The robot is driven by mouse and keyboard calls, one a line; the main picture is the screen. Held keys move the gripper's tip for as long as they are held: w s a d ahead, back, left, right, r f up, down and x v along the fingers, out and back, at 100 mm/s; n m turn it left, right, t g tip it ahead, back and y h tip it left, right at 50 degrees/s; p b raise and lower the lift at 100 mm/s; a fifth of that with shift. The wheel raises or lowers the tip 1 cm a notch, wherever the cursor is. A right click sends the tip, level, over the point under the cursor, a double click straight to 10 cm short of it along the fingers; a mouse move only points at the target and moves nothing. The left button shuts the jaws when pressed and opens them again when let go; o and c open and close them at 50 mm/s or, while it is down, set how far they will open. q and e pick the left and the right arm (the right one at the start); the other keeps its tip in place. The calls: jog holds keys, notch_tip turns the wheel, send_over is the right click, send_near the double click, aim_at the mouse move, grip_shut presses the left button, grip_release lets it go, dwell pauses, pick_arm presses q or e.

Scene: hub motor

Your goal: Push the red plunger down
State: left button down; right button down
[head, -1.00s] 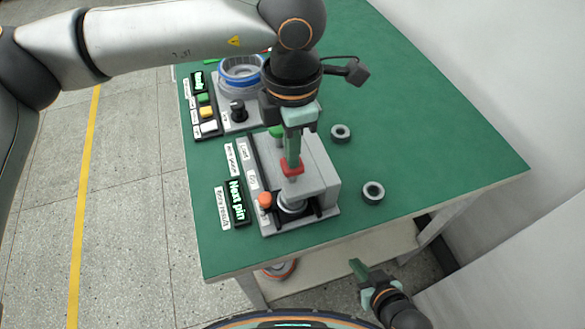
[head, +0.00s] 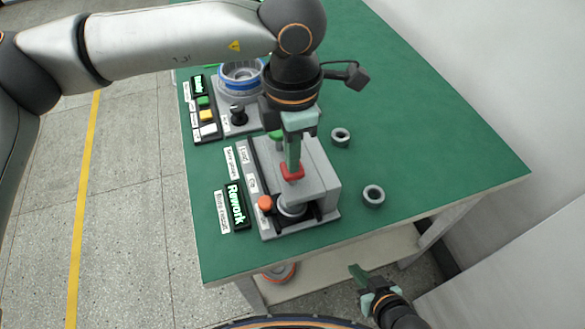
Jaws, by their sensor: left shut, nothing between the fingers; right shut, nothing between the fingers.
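The red plunger (head: 292,172) stands on top of the grey press block (head: 318,180) on the green table. My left gripper (head: 292,163) is shut and empty, pointing down, with its green fingertips right at the top of the plunger. They appear to touch it; the fingers hide part of its top. My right gripper (head: 358,271) is shut and empty, low in front of the table, away from the press.
A small display (head: 236,205) beside the press reads "Rework". An orange button (head: 265,203) sits at the press's front left. Two grey rings (head: 373,195) lie to the right. A station with a blue-banded hub (head: 240,75) stands behind.

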pick_arm(q)
notch_tip(320, 180, up, 8)
jog(key=p, duration=0.4)
dwell(0.4)
jog(key=shift+f, duration=0.1)
dwell(0.3)
